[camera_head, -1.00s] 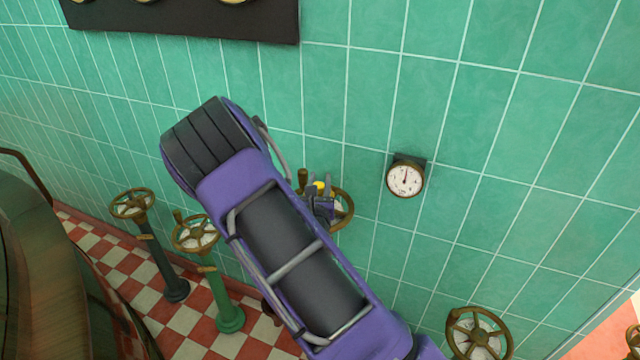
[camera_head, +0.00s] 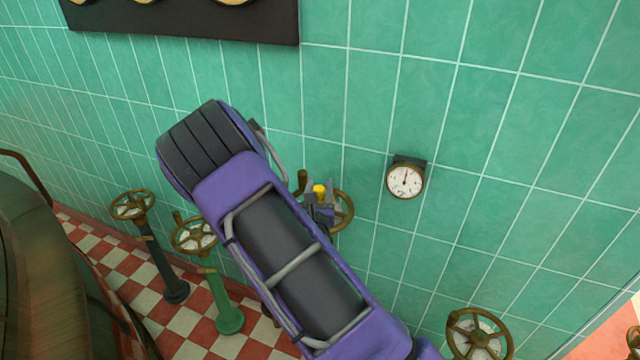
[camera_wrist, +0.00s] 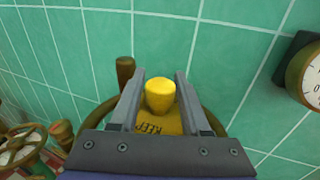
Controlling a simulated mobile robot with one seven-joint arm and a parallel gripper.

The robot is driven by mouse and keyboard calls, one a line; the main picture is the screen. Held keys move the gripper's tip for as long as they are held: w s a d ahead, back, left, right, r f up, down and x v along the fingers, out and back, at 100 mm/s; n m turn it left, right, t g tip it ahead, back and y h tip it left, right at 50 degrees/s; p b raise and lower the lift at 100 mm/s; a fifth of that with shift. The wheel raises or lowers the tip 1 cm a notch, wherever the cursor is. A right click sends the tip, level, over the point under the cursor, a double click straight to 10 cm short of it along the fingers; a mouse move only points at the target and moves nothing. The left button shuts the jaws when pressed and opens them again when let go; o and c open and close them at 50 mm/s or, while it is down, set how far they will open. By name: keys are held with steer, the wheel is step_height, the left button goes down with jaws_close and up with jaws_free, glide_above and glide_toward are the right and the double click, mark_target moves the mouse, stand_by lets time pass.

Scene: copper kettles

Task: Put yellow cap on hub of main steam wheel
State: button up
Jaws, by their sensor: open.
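The yellow cap (camera_head: 319,189) shows just beyond my gripper in the head view. In the wrist view, the cap (camera_wrist: 160,96) stands between the two fingers, with a visible gap on each side. Behind and below it is a brass hub plate with raised lettering (camera_wrist: 152,127), and the cap appears to sit on it; the contact itself is hidden. The brass wheel (camera_head: 349,212) on the wall is partly covered by my arm and gripper; its rim (camera_wrist: 216,118) also shows in the wrist view. My gripper (camera_head: 318,186) is open around the cap.
A round white gauge (camera_head: 405,181) is on the green tiled wall right of the wheel. Two pedestal handwheels, dark (camera_head: 132,205) and green (camera_head: 195,235), stand at left. Another brass wheel (camera_head: 479,334) is at lower right. A dark panel (camera_head: 190,20) hangs above.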

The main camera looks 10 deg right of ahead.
steer(key=v, duration=1)
steer(key=shift+s+a, duration=0.1)
steer(key=shift+s, duration=0.25)
